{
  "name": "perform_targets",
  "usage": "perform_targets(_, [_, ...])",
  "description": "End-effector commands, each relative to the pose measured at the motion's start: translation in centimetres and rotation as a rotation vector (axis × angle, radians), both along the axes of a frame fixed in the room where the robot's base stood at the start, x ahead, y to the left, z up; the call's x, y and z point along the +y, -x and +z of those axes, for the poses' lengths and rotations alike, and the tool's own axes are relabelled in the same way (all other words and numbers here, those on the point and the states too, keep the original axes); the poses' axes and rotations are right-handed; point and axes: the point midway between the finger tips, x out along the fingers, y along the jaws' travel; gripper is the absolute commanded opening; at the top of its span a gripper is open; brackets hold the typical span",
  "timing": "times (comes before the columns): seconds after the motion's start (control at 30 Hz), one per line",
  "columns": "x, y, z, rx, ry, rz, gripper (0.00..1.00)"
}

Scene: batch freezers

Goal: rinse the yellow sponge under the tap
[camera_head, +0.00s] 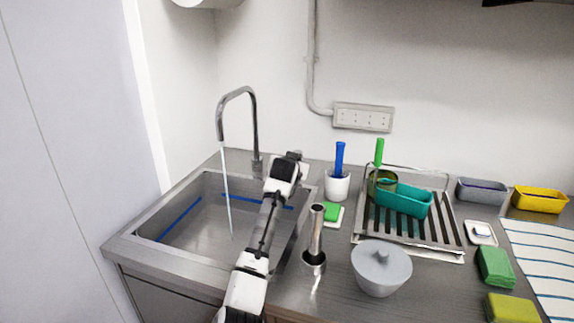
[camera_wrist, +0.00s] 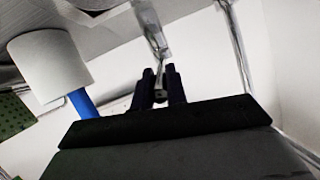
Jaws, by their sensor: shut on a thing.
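The tap (camera_head: 236,98) stands behind the sink (camera_head: 190,255), and a thin stream of water (camera_head: 228,205) falls from its spout into the basin. My gripper (camera_head: 288,160) is at the back right of the sink, beside the tap's base. In the wrist view its dark fingers (camera_wrist: 161,88) are closed around a small metal piece joined to the chrome tap body (camera_wrist: 150,28). This looks like the tap lever (camera_wrist: 160,78). The yellow sponge (camera_head: 512,308) lies on the counter at the front right, far from my gripper.
A green sponge (camera_head: 495,267) lies behind the yellow one. A grey lidded bowl (camera_head: 381,268) and a metal cylinder (camera_head: 316,232) stand right of my arm. A white cup (camera_head: 337,187) with a blue-handled brush and a dish rack (camera_head: 440,250) stand behind. The basin holds no objects I can see.

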Motion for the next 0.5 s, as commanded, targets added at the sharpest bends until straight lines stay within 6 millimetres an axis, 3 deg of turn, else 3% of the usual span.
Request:
perform_targets(0.47, [-0.75,0.15,-0.02,-0.002,0.001,0.048,0.00])
perform_targets(0.5, [-0.74,0.15,-0.03,-0.002,0.001,0.048,0.15])
